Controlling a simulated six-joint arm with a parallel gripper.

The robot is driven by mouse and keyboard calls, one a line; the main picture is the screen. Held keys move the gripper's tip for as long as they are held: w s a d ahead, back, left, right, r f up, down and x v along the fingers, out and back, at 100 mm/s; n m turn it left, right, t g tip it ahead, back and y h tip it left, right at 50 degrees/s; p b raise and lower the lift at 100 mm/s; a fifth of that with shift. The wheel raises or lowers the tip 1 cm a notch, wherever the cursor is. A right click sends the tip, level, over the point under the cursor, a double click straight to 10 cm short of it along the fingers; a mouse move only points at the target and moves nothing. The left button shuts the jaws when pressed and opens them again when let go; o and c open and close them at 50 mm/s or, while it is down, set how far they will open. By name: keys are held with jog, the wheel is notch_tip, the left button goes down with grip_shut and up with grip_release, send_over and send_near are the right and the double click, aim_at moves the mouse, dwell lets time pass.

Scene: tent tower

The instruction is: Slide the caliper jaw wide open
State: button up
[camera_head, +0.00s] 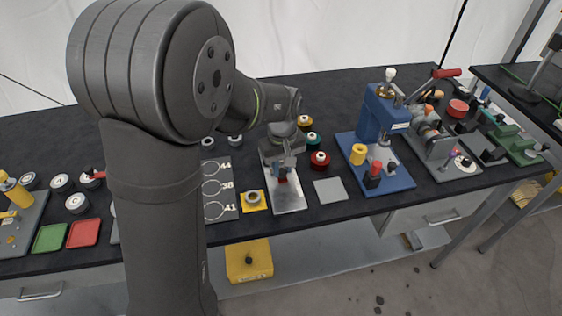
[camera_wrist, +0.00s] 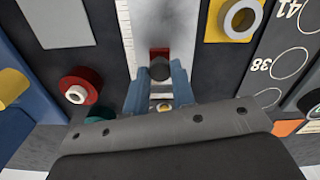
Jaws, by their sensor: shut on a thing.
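The caliper (camera_head: 290,198) is a pale metal plate with a scale, lying on the dark bench just right of the numbered board. In the wrist view its scale (camera_wrist: 128,40) runs away from me along the plate's left side. A red piece with a dark round knob (camera_wrist: 160,71), which looks like the caliper jaw's slider, sits on the plate. My gripper (camera_head: 283,168) is over the plate, pointing down. In the wrist view its two blue fingers (camera_wrist: 159,88) are shut on the slider knob, one on each side. The fingers hide part of the slider.
A yellow block with a grey ring (camera_head: 253,199) and the numbered board (camera_head: 221,190) are close on the left. A grey square plate (camera_head: 331,190) and a red spool (camera_head: 320,160) are on the right. A blue press (camera_head: 375,135) stands farther right.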

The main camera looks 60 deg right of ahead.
jog(key=s+a, duration=0.3)
jog(key=shift+s+a, duration=0.25)
jog(key=o, duration=0.9)
jog(key=shift+r, duration=0.1)
notch_tip(320, 180, up, 17)
jog(key=shift+r, duration=0.15)
